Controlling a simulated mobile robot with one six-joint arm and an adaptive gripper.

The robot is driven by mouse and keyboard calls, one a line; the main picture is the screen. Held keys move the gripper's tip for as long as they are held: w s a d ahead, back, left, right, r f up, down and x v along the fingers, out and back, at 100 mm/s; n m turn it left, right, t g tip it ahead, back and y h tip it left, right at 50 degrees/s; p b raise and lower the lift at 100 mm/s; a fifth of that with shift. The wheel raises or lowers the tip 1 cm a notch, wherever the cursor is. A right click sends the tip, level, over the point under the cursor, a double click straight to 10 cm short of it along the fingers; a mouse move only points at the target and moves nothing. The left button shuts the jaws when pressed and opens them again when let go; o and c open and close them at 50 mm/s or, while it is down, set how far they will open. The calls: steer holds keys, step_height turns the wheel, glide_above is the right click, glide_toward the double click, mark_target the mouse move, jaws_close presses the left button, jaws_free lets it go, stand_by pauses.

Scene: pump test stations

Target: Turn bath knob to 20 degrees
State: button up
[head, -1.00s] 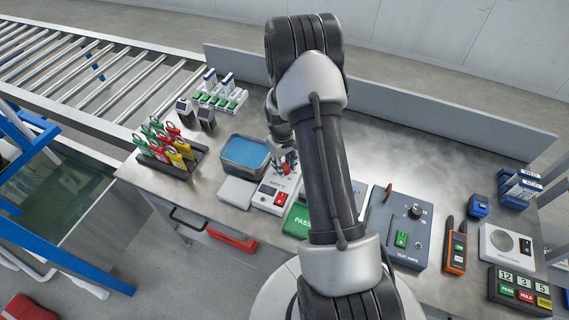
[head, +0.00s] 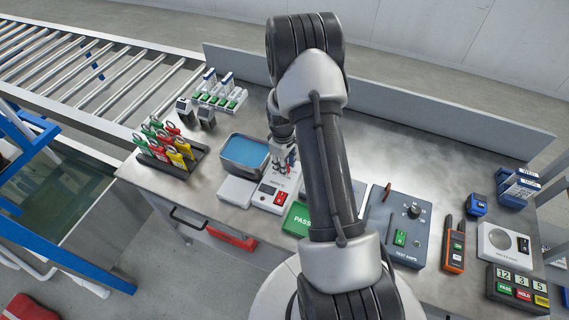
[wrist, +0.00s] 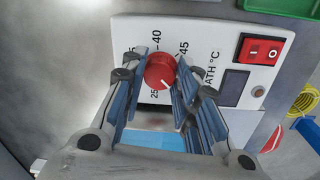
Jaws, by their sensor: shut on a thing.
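The red bath knob (wrist: 160,71) sits on a white panel marked BATH °C (wrist: 222,36). Its white pointer line is on its lower right side in the wrist view. Printed numbers 25, 40 and 45 show around it; others are partly hidden by the fingers. My gripper (wrist: 158,78) has its blue-padded fingers on either side of the knob and is shut on it. In the head view my gripper (head: 283,163) is over the white bath control box (head: 268,196), and the knob is mostly hidden.
A red rocker switch (wrist: 257,49) and a dark display (wrist: 234,87) are on the same panel. The blue-water bath (head: 245,153) stands just behind. A green PASS plate (head: 299,218) and the grey test box (head: 407,224) are to the right.

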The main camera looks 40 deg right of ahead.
steer(key=o, duration=1.1)
steer(key=r, duration=1.2)
steer(key=shift+s+a, duration=0.15)
steer(key=shift+a, duration=0.2)
